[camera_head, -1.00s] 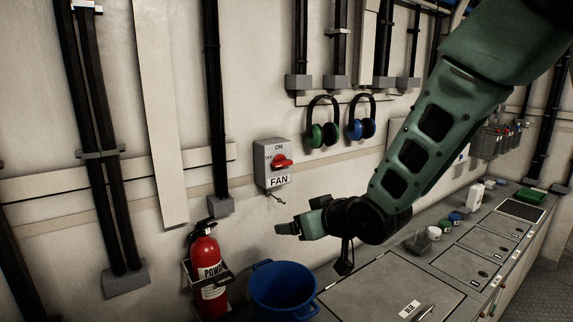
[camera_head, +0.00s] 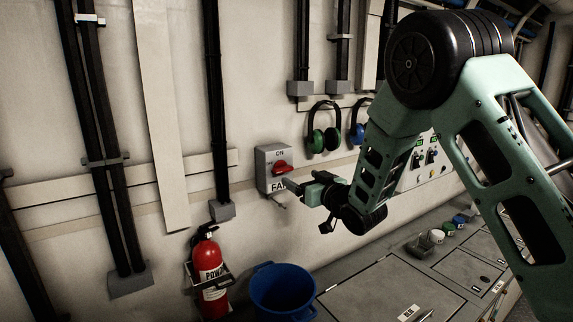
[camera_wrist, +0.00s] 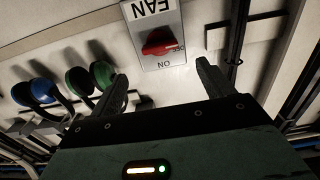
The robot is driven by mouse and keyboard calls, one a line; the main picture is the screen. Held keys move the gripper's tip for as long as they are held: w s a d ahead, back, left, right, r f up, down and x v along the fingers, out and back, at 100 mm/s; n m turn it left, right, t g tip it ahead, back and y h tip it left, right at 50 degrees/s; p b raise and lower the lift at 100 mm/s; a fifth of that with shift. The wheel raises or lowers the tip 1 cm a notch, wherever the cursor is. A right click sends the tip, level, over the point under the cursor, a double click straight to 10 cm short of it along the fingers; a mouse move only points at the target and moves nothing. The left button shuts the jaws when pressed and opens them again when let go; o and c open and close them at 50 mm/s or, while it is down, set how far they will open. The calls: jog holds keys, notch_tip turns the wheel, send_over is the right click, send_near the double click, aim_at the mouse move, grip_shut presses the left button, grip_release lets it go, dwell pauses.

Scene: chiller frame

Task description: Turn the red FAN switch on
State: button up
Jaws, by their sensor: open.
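The FAN switch is a grey wall box (camera_head: 266,158) with a red rotary handle (camera_head: 281,168). The handle lies roughly sideways, pointing toward the OFF side, not at the ON mark above it. My gripper (camera_head: 299,189) is just right of and below the box in the head view, partly covering the FAN label. In the wrist view the box appears upside down, and the red handle (camera_wrist: 160,42) lies ahead, in the gap between the open fingers (camera_wrist: 160,78). Nothing is between the fingers, and they appear apart from the handle.
Green ear defenders (camera_head: 323,138) and blue ones (camera_head: 360,132) hang right of the box. A red fire extinguisher (camera_head: 208,262) and a blue bucket (camera_head: 284,290) stand below. A counter (camera_head: 385,290) runs to the right. A black conduit (camera_head: 216,100) runs down the wall left of the box.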

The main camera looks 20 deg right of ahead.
aim_at(285, 170)
jog(key=p+x, duration=0.3)
jog(key=x, duration=0.6)
jog(key=shift+s, duration=0.1)
jog(key=shift+f, duration=0.1)
jog(key=c, duration=1)
